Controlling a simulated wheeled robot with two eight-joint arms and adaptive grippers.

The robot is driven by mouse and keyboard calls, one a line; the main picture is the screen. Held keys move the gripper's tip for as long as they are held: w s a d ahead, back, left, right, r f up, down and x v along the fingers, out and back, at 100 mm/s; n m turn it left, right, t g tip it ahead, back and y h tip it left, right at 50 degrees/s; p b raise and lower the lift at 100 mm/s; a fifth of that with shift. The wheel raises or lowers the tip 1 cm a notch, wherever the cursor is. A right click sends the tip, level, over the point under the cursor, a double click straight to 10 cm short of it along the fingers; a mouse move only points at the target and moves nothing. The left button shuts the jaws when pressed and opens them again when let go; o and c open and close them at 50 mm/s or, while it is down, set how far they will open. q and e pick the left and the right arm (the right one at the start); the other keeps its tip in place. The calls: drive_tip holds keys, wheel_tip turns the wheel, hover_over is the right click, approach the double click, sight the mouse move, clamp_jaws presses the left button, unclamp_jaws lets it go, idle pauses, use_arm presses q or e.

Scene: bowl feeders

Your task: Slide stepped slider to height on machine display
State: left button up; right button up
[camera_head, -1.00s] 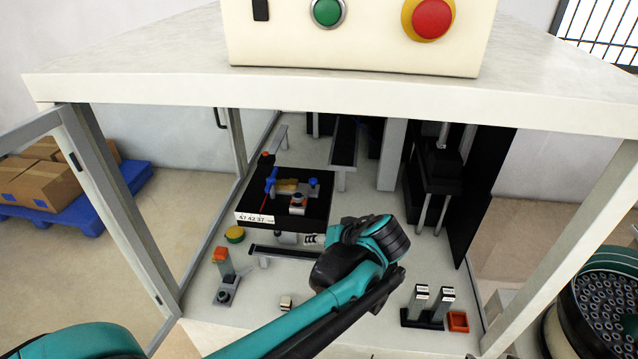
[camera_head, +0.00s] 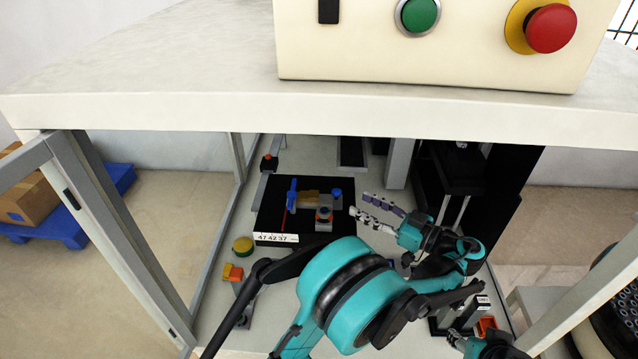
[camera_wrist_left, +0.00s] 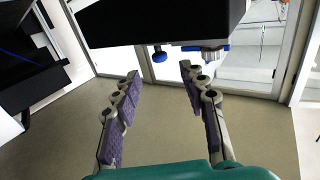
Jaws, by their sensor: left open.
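A black fixture block (camera_head: 265,205) stands inside the machine. Its white label (camera_head: 276,238) reads about "47 42 37". On it are a gold-brown piece (camera_head: 308,199), perhaps the stepped slider, a blue handle (camera_head: 292,193), a blue knob (camera_head: 336,193) and a grey part with orange (camera_head: 323,214). My left gripper (camera_head: 362,206) is open and empty just right of the block, fingers pointing toward it. In the left wrist view its fingers (camera_wrist_left: 158,88) are spread below the black block (camera_wrist_left: 160,20); a blue knob (camera_wrist_left: 160,54) lies ahead between them.
A yellow-green button (camera_head: 242,245) and an orange-topped stand (camera_head: 233,273) are in front of the block. A black column unit (camera_head: 455,175) is at right. The machine's top slab (camera_head: 180,110) overhangs; a frame post (camera_head: 110,230) stands left.

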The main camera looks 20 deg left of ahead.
sight(341, 201)
use_arm(q)
drive_tip(key=b+x, duration=0.2)
drive_tip(key=x, duration=0.5)
drive_tip(key=shift+a+r, duration=0.1)
drive_tip(key=shift+a, duration=0.15)
drive_tip(key=shift+w, duration=0.1)
clamp_jaws()
